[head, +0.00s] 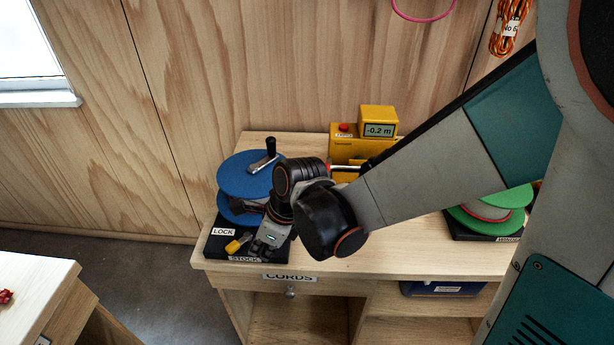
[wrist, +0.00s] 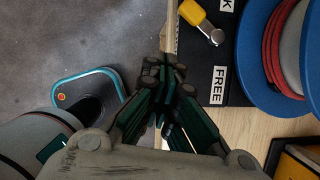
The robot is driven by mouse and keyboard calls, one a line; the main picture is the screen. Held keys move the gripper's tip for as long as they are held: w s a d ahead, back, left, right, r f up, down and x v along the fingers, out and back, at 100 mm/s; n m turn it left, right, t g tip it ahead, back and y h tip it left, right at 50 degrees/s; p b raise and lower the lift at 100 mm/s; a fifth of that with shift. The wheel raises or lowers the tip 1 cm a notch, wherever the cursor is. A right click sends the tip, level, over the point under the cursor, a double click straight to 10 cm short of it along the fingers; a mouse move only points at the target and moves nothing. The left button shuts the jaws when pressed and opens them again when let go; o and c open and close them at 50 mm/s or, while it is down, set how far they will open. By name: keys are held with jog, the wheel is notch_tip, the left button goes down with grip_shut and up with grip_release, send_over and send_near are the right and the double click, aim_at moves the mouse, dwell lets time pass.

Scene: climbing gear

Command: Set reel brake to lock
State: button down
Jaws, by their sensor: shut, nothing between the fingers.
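The blue reel (head: 245,175) stands on a black base (head: 215,248) at the left of the bench. Its brake lever (head: 237,243) has a yellow handle and a grey pivot, and shows in the wrist view (wrist: 199,20). A LOCK label (head: 223,231) sits near the lever. A FREE label (wrist: 218,85) lies on the other side of the pivot. In the wrist view the handle points up-left, away from FREE, toward the base's outer edge. My gripper (head: 262,248) is shut and empty, right of the lever in the head view. In the wrist view its fingertips (wrist: 168,68) appear apart from the handle.
A yellow meter reading -0.2 m (head: 378,130) stands behind my arm. A green reel (head: 490,212) is at the right of the bench. A blue box (head: 443,288) sits on the shelf below. Another table (head: 35,290) is at the lower left, with open floor between.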

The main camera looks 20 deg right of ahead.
jog(key=r, duration=0.1)
jog(key=s+r+p, duration=0.1)
jog(key=r, duration=0.1)
jog(key=s+d+r, duration=0.1)
jog(key=r, duration=0.1)
jog(key=shift+s+p, duration=0.15)
jog(key=shift+p, duration=0.2)
